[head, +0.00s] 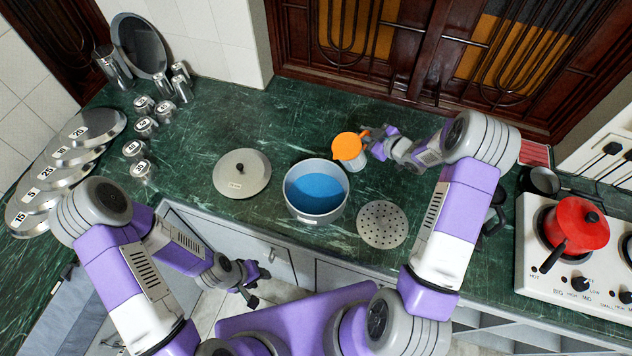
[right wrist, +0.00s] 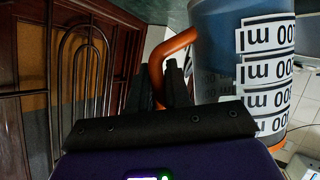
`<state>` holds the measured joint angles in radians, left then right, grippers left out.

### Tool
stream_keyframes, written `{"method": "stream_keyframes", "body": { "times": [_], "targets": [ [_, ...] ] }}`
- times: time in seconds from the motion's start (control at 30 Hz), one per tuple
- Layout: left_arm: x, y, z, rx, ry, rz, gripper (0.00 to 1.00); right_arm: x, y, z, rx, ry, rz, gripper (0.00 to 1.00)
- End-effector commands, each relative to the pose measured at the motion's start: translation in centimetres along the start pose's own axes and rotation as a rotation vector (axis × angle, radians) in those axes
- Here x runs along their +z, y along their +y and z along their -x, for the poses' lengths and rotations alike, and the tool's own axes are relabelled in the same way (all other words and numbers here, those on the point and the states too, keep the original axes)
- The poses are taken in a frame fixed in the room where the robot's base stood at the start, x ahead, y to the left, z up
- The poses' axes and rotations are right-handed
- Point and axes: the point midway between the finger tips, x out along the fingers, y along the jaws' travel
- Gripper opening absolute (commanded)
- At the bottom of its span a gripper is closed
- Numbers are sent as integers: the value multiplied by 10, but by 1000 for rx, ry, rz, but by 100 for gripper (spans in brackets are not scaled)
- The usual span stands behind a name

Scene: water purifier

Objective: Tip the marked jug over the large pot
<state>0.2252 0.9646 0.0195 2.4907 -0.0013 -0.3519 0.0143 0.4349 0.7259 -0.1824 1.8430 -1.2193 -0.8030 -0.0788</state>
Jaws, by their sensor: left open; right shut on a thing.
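The marked jug (head: 347,147) has an orange top, an orange handle and a see-through body. In the right wrist view its body (right wrist: 220,45) shows bluish, with black ml marks on white labels. My right gripper (head: 372,143) is shut on the jug's handle, which shows in the right wrist view (right wrist: 172,50). The jug is at the far right side of the large pot (head: 316,214), close to its rim; I cannot tell how far it tilts. The pot is grey and holds blue liquid. My left gripper (head: 250,284) is open and empty, in front of the counter edge.
A lid (head: 241,173) lies left of the pot and a perforated disc (head: 382,225) to its right. Numbered weights and discs (head: 92,127) fill the left counter. A red pot (head: 576,225) stands on the stove (head: 540,283) at the right.

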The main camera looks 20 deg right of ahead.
Motion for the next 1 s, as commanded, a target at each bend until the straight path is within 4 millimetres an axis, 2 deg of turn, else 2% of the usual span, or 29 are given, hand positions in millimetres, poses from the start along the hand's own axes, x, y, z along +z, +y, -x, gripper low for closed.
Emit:
{"method": "stream_keyframes", "body": {
  "times": [0.03,0.3,0.6,0.8,1.0],
  "targets": [
    [0,3,8,0,0,0,43,1,5,1,-9,6,-29,0],
    [0,2,6,0,0,-1,43,36,3,-14,-78,41,-190,0],
    [-1,-7,-20,0,0,0,43,72,-8,-32,-117,64,-288,0],
    [-1,-11,-30,0,0,0,43,85,-11,-38,-133,72,-331,0],
    [-2,-12,-32,0,0,0,43,88,-11,-40,-140,77,-346,0]
  ]
}}
